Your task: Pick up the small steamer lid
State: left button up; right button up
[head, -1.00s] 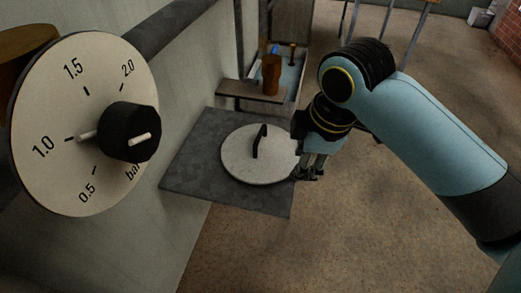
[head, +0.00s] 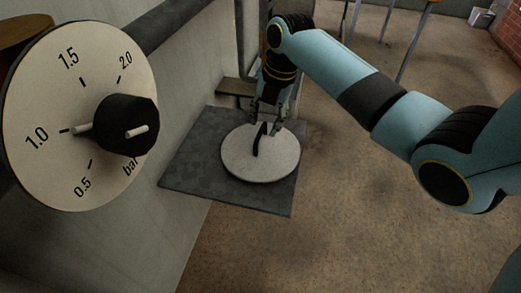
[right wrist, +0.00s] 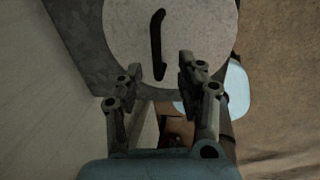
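The small steamer lid (head: 262,165) is a pale round disc with a dark upright bar handle (head: 257,146). It lies flat on a grey square plate (head: 190,172). My right gripper (head: 266,128) is at the lid's far side, close to the handle. In the right wrist view the lid (right wrist: 195,25) and its handle (right wrist: 158,45) appear ahead of the fingers. The right gripper (right wrist: 158,85) is open there, its two fingers wide apart with nothing between them. Whether a fingertip touches the lid cannot be told. My left gripper is not in view.
A large dial (head: 55,165) with a black knob (head: 127,124), marked in bar, stands close at the left. A wall with a thick pipe (head: 180,30) runs beside the plate. A small shelf (head: 234,87) is behind the plate. Open floor (head: 350,220) lies to the right.

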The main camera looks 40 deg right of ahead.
aim_at(261, 130)
jog(key=f, duration=0.2)
jog(key=w+f+b, duration=0.1)
jog(key=f, duration=0.2)
jog(key=shift+w+a+f, duration=0.1)
jog(key=shift+w+a, duration=0.1)
jog(key=shift+c, duration=0.2)
grip_shut()
